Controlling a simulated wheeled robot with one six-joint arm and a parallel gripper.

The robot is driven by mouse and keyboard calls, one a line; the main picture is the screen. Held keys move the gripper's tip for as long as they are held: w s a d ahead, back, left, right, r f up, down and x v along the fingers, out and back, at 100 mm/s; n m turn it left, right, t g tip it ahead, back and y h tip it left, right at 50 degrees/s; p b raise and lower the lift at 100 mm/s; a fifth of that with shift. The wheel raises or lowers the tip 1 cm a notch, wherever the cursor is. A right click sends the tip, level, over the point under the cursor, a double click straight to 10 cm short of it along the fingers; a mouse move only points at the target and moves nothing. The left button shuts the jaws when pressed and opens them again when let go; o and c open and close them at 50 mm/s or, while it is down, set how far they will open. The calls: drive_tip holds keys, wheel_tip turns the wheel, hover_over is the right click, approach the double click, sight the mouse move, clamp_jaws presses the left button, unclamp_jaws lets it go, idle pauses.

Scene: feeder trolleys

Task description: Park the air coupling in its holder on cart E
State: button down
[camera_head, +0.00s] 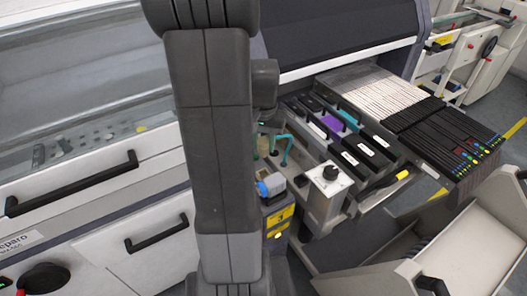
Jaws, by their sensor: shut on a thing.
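My arm runs down the middle of the head view and covers much of the scene behind it. A dark wrist part of mine shows at its right edge, but my gripper's fingers are hidden. I cannot make out the air coupling or its holder for certain. Teal hoses (285,150) curve just right of my arm. Below them is a small blue and white part (270,185) above a yellow label (279,216). I cannot read which cart the label names.
A grey bin (450,250) is at lower right. White machine panels with black handles (75,185) fill the left.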

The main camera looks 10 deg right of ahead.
sight(264, 140)
drive_tip(key=shift+r+p, duration=1.2)
drive_tip(key=shift+r, duration=0.5)
drive_tip(key=shift+f, duration=0.1)
drive_tip(key=w+d+f+m+b, duration=0.1)
drive_tip(key=d+f+m, duration=0.9)
drive_tip(key=d, duration=0.4)
drive_tip(key=shift+n, duration=0.5)
drive_tip(key=shift+w+a+f+b, duration=0.1)
drive_tip(key=shift+w+f+b, duration=0.05)
drive_tip(key=shift+f+b, duration=3.3)
drive_tip(key=shift+f, duration=1.8)
drive_tip(key=c, duration=0.9)
unclamp_jaws()
drive_tip(key=shift+c, duration=0.2)
wheel_tip(264, 140, up, 14)
